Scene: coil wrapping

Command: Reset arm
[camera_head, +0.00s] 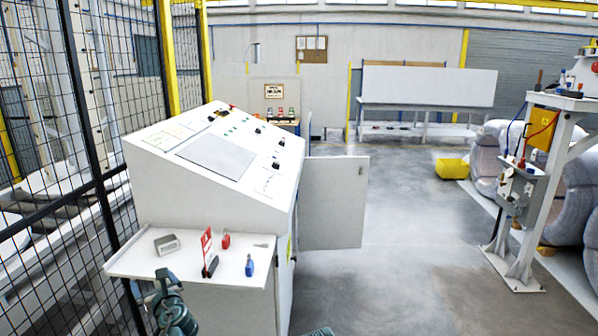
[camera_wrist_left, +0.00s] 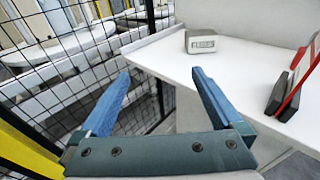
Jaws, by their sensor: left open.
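My left gripper (camera_head: 150,286) is at the bottom left in the head view, beside the front left edge of a white shelf (camera_head: 135,262). In the left wrist view my left gripper (camera_wrist_left: 160,75) has its two blue fingers wide apart with nothing between them. The fingers point toward the shelf's left edge and the mesh fence. My right gripper is not seen; only a small teal piece of mine shows at the bottom edge.
The shelf also holds a red-and-white tag with a black base (camera_head: 208,255), a red padlock (camera_head: 226,240) and a blue padlock (camera_head: 249,266). A white control console (camera_head: 210,195) stands behind. A black mesh fence (camera_head: 75,150) is close on the left. Open floor lies to the right.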

